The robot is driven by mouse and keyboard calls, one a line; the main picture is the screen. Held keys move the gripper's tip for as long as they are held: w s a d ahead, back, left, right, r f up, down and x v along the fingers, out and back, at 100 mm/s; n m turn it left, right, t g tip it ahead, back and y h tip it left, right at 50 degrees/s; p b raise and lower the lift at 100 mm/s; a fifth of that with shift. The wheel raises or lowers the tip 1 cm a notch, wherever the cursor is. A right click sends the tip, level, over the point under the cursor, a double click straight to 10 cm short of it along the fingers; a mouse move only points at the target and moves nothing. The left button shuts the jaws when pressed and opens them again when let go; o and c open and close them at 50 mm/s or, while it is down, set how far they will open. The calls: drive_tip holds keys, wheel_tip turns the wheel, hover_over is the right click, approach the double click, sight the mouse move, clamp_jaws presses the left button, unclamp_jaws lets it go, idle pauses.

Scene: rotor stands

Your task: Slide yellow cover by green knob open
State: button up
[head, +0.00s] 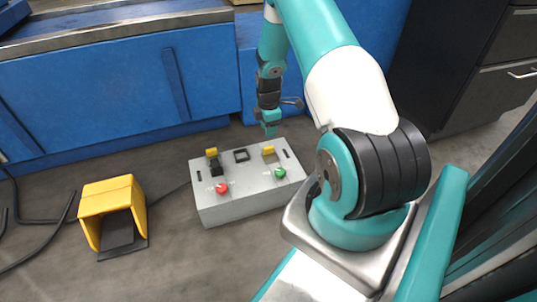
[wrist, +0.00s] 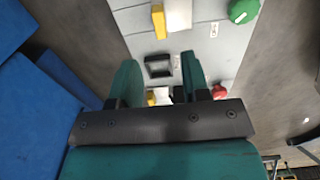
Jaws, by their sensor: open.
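The yellow cover by the green knob (head: 268,150) is a small block on top of the grey box (head: 240,205), at its back right. The green knob (head: 280,173) is in front of it. In the wrist view this yellow cover (wrist: 158,22) is at the top, beside a pale strip, with the green knob (wrist: 243,10) to its right. My gripper (head: 270,130) is just behind the box's back edge, above it and apart from the cover. In the wrist view my gripper (wrist: 159,68) has its fingers spread, with nothing held between them.
A second yellow cover (head: 211,152) and a red knob (head: 222,187) are on the box's left half. A black square frame (head: 241,155) lies between the covers. A yellow pedal housing (head: 110,205) stands left on the floor. A blue bench (head: 120,90) is behind.

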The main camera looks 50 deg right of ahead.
sight(269, 147)
wheel_tip(269, 147, down, 10)
drive_tip(key=b, duration=0.5)
drive_tip(key=shift+c, duration=0.4)
clamp_jaws()
